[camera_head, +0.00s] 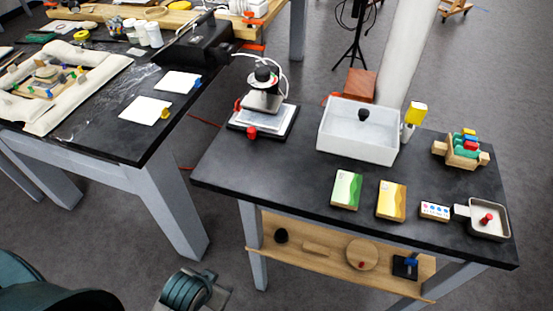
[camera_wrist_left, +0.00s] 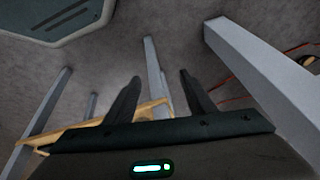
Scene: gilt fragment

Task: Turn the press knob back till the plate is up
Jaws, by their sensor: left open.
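The press (camera_head: 264,118) stands at the back left of the right-hand dark table. Its dark round knob (camera_head: 263,74) is on top, with a white cable looping over it. A grey plate (camera_head: 262,101) sits below the knob, above a pale base with red parts at its edges. I cannot tell whether the plate touches what lies under it. My left gripper (camera_head: 196,291) is low at the bottom edge of the head view, far from the press. In the left wrist view its two fingers (camera_wrist_left: 159,88) are apart with nothing between them. My right gripper is not in view.
The right table (camera_head: 290,185) also holds a white bin (camera_head: 357,148), green and yellow boxes, and a small tray (camera_head: 488,236). A wooden shelf (camera_head: 330,262) is under it. The left table (camera_head: 115,135) is cluttered. A gap of floor separates the tables; their legs stand near my left gripper.

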